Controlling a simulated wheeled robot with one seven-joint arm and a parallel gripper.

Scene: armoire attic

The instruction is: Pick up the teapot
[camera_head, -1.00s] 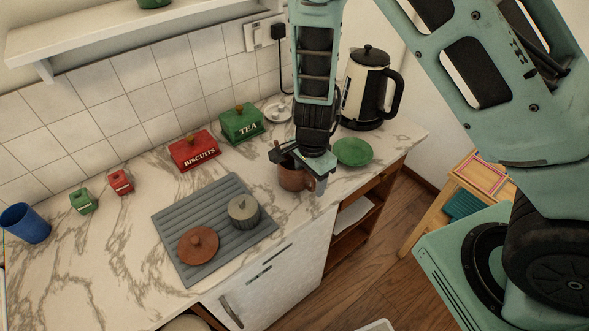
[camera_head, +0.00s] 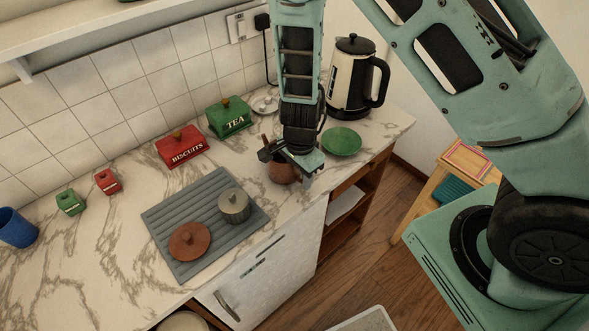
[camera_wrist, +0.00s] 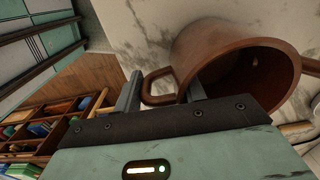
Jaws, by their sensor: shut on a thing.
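The teapot (camera_head: 281,173) is a brown, open-topped pot on the marble counter, left of the green plate. Much of it is hidden behind my gripper (camera_head: 290,165) in the head view. In the wrist view the teapot (camera_wrist: 205,45) shows large, with its open mouth facing right and its loop handle on the left. My gripper (camera_wrist: 161,88) has one finger on each side of the handle and is shut on it. I cannot tell whether the pot is clear of the counter.
A green plate (camera_head: 341,141) and a kettle (camera_head: 347,92) stand close on the right. A red biscuits box (camera_head: 180,148) and green tea box (camera_head: 230,117) stand behind.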

